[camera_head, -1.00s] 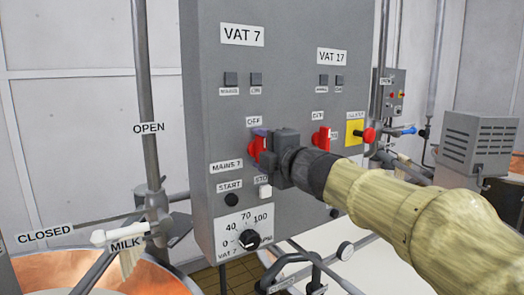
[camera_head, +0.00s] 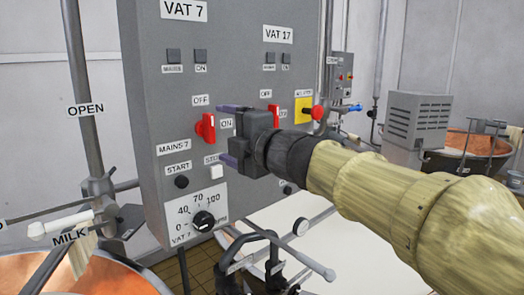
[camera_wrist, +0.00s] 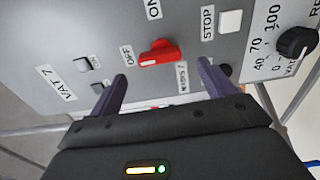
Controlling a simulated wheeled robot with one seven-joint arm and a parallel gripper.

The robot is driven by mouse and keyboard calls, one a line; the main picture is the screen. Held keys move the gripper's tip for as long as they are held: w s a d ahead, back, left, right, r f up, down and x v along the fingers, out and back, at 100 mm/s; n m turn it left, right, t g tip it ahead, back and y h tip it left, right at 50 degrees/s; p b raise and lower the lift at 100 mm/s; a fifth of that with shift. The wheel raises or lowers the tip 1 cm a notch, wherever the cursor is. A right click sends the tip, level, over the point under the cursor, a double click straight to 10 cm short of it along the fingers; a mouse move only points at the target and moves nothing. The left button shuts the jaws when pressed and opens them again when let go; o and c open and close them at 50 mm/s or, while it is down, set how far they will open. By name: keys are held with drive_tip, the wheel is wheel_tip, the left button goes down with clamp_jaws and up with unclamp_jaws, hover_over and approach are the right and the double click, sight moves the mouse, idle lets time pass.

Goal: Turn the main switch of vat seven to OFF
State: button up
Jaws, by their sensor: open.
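The grey panel (camera_head: 140,60) carries the VAT 7 label (camera_head: 184,10). The red main switch (camera_head: 206,128) of vat seven sits above the MAINS 7 label (camera_head: 173,147). Its handle stands upright, lined up with the OFF label (camera_head: 201,100) above; the ON label (camera_head: 227,123) is to its right. In the wrist view the red switch (camera_wrist: 160,52) has a white mark at its end toward OFF (camera_wrist: 127,55). My gripper (camera_head: 226,135) is open and empty, its purple fingers apart. In the wrist view my gripper (camera_wrist: 162,85) faces the switch, with the fingertips short of it.
A second red switch (camera_head: 274,115) under VAT 17 and a red button on a yellow plate (camera_head: 304,111) are to the right. START (camera_head: 181,182) and STOP (camera_head: 216,172) buttons and a dial (camera_head: 204,221) are below. Pipes and valve handles stand at left.

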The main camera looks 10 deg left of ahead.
drive_tip(key=b+v, duration=0.1)
drive_tip(key=v, duration=0.9)
drive_tip(key=shift+s, duration=0.1)
drive_tip(key=w+d+f+m+h, duration=0.35)
drive_tip(key=d+f+m, duration=0.2)
drive_tip(key=f, duration=0.25)
drive_tip(key=w+d+f+m+t+h, duration=0.1)
drive_tip(key=w+d+f+m+h, duration=0.1)
drive_tip(key=d+f+m+h, duration=0.35)
drive_tip(key=w+d+f+m+h, duration=0.2)
drive_tip(key=d+f+m, duration=0.2)
drive_tip(key=f+m, duration=0.45)
drive_tip(key=s+d+f+m+g+h, duration=0.1)
drive_tip(key=s+d+f+m+g, duration=0.2)
drive_tip(key=s+f, duration=0.5)
drive_tip(key=s+d+f+m+g+h, duration=0.1)
drive_tip(key=s+d+f+m+g, duration=0.2)
drive_tip(key=f, duration=1.2)
drive_tip(key=s+m+g, duration=0.2)
drive_tip(key=s+g, duration=0.2)
drive_tip(key=s, duration=0.2)
drive_tip(key=shift+d+f+m+h, duration=0.2)
drive_tip(key=shift+m+h, duration=0.15)
drive_tip(key=shift+h, duration=0.05)
